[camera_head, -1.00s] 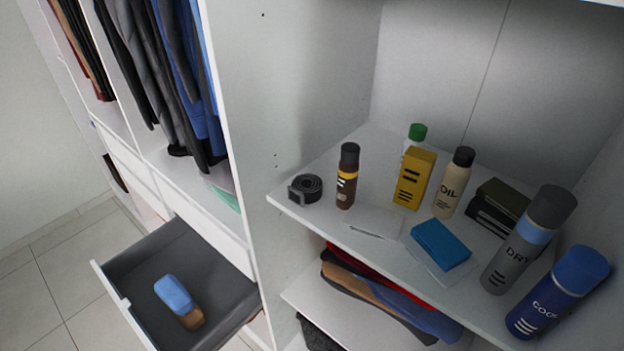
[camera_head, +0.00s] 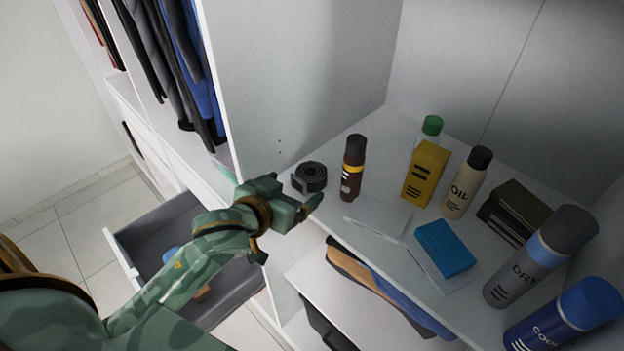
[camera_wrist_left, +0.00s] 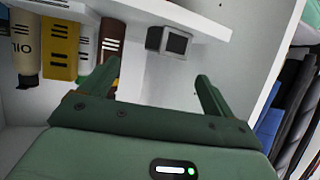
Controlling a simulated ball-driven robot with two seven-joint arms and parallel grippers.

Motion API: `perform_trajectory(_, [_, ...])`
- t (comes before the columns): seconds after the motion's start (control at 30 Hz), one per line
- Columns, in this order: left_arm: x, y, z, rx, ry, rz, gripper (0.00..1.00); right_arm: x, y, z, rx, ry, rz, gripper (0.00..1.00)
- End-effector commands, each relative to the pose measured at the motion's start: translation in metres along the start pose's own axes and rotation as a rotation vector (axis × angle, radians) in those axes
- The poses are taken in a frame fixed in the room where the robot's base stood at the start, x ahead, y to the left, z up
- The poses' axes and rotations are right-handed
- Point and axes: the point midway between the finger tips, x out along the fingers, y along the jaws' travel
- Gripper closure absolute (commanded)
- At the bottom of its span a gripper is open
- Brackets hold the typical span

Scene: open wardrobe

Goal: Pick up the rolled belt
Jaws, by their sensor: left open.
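The rolled belt (camera_head: 310,177) is a black coil with a square buckle. It lies on the shelf near its front left edge, beside a brown bottle (camera_head: 353,168). My left gripper (camera_head: 296,190) is open and empty just in front of the shelf edge, close to the belt but apart from it. In the left wrist view the belt's buckle (camera_wrist_left: 175,43) shows at the shelf edge, beyond and between the two fingers (camera_wrist_left: 155,85). The right gripper is in neither view.
The shelf (camera_head: 381,215) also holds a yellow box (camera_head: 426,172), an oil bottle (camera_head: 466,183), a blue box (camera_head: 445,248), dark boxes and spray cans (camera_head: 540,257). An open drawer (camera_head: 125,250) is below left, partly behind my arm. The wardrobe's side panel (camera_head: 285,80) rises left of the belt.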

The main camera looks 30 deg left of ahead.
Motion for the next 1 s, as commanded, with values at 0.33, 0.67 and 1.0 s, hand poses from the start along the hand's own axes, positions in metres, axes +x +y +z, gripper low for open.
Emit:
perform_trajectory(0.33, [0.043,-0.001,-0.001,0.002,0.0,0.0,0.11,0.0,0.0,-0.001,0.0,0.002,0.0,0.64])
perform_trajectory(0.67, [0.089,-0.008,0.0,0.002,-0.001,0.0,0.11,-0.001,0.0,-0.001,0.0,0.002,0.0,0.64])
perform_trajectory(1.0, [0.09,-0.007,0.0,0.001,0.0,0.001,0.42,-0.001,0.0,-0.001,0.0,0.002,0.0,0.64])
